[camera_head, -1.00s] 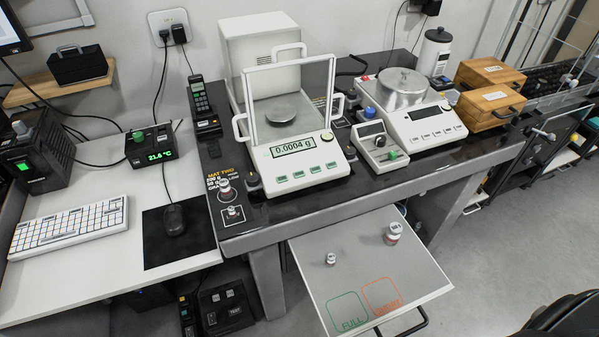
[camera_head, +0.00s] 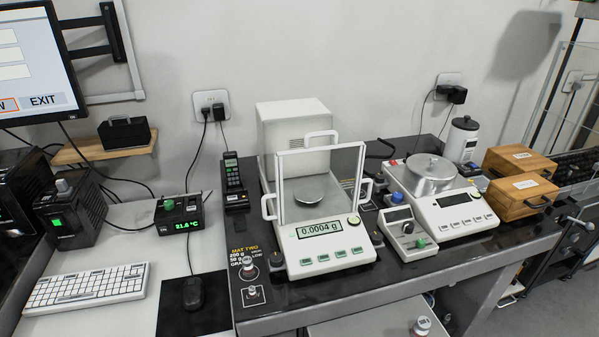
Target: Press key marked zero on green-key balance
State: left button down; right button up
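The green-key balance (camera_head: 333,257) stands on the dark weighing table, left of the table's middle. It has a row of several green keys (camera_head: 324,258) along its front, whose markings are too small to read. Its display (camera_head: 320,229) reads 0.0004 g. A glass draft shield with white handles (camera_head: 321,146) stands around its round pan (camera_head: 308,195), which looks empty. Neither of my grippers shows in the view.
Two small weights (camera_head: 248,266) stand on marked squares left of the balance. A small box with a green knob (camera_head: 408,232) stands to its right. Wooden boxes (camera_head: 519,194) stand far right. A keyboard (camera_head: 87,288) and mouse (camera_head: 193,294) lie on the white desk. A pull-out shelf (camera_head: 372,327) juts out below.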

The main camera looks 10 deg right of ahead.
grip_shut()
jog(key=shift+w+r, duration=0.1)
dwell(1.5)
